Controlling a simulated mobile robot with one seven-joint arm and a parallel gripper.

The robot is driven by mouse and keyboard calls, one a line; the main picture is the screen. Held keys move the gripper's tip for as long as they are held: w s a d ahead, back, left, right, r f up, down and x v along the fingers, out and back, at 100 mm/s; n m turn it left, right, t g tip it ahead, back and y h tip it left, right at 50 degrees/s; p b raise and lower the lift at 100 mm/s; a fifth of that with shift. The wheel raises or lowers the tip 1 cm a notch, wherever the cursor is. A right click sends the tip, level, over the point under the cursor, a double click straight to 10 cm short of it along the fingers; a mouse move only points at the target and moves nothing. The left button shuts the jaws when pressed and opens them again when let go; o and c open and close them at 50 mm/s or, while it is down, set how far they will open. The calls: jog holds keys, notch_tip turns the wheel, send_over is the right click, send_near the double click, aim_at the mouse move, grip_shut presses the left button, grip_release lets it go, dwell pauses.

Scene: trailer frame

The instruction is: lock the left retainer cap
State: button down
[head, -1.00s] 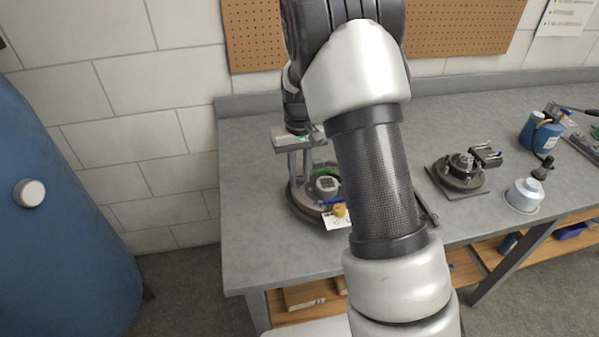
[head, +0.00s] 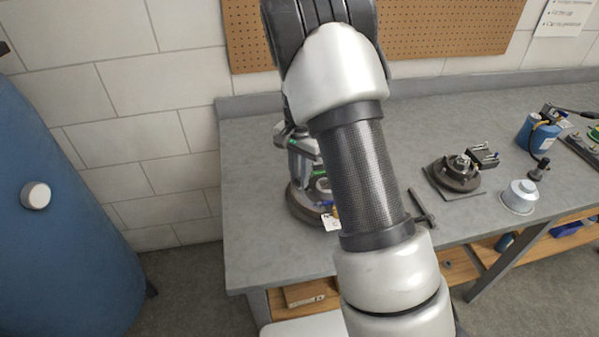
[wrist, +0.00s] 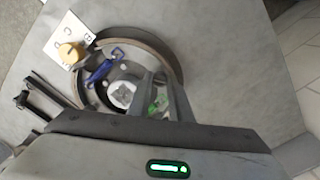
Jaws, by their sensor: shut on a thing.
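A round fixture with a dark rim (wrist: 165,50) sits on the bench near its left end; its rim also shows in the head view (head: 300,208). Inside it are a pale round part with a square centre (wrist: 122,95), a blue lever-like piece (wrist: 104,66) and a green part (wrist: 160,104). My gripper (wrist: 160,92) reaches down into the fixture, its fingers shut around the green part. In the head view my gripper (head: 303,172) stands over the fixture, partly behind my arm. Which part is the left retainer cap I cannot tell; the contact is small and partly hidden.
A tan knob (wrist: 70,53) lies by a white tag (wrist: 78,32) at the rim. A T-shaped tool (head: 422,208) lies right of my arm. A blue tank (head: 60,220) stands left.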

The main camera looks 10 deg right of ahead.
jog(key=m+p, duration=0.2)
jog(key=m, duration=0.4)
jog(key=shift+r, duration=0.1)
dwell(0.4)
jog(key=c, duration=1.6)
grip_release()
notch_tip(320, 180, up, 17)
jog(key=shift+r+p, duration=0.2)
jog(key=shift+p, duration=0.2)
